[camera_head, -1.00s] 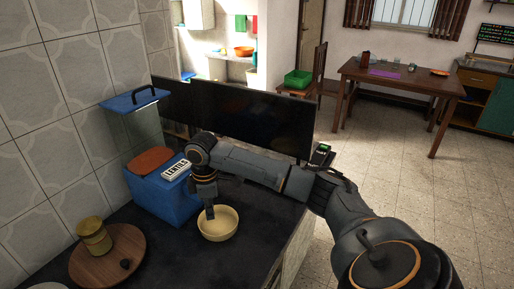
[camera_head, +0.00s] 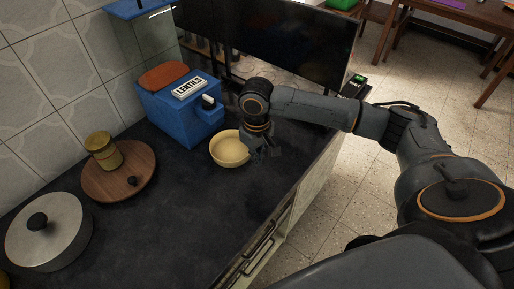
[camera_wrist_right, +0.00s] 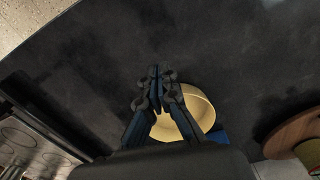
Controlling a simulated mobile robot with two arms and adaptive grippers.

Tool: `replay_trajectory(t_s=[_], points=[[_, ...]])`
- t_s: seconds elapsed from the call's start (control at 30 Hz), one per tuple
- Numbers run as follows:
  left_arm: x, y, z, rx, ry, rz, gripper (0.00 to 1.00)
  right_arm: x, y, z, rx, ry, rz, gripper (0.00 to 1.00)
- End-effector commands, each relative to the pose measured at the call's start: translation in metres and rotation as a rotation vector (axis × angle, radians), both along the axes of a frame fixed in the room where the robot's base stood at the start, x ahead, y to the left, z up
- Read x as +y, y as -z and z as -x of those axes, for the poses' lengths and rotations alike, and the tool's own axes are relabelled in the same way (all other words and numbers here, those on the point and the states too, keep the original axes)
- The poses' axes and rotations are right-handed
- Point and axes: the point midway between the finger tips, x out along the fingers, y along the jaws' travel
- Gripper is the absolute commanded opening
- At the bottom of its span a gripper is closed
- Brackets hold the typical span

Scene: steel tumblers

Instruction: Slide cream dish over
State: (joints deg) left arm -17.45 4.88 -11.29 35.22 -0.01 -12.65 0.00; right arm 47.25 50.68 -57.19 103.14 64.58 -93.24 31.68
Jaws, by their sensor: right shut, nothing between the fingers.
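The cream dish (camera_head: 228,152) is a round bowl standing upright on the dark countertop, just in front of a blue box. It also shows in the right wrist view (camera_wrist_right: 199,106), partly hidden behind my fingers. My right gripper (camera_head: 268,154) points down at the dish's right side, close to the rim. In the right wrist view its fingertips (camera_wrist_right: 157,75) are together with nothing between them. Whether the fingers touch the dish I cannot tell. My left gripper is not in view.
A round wooden board (camera_head: 115,190) holds a yellow-green canister (camera_head: 102,151). A lidded steel pot (camera_head: 48,232) stands at the left. The countertop (camera_head: 180,225) in front of the dish is clear.

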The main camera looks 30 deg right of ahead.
Motion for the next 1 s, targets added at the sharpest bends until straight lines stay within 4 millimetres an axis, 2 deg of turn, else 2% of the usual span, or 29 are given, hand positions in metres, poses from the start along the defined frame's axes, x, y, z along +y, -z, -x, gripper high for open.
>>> replay_trajectory(t_s=[0.2,0.3,0.5,1.0], points=[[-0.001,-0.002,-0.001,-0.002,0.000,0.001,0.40,0.000,0.048,0.001,0.003,0.001,0.000,0.00],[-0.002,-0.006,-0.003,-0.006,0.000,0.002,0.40,0.005,0.043,-0.018,-0.004,0.001,-0.002,0.00],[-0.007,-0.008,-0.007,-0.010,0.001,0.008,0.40,0.008,0.044,-0.036,-0.002,0.000,0.000,0.00],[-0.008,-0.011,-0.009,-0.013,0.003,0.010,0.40,0.010,0.043,-0.043,-0.002,0.000,0.000,0.00]])
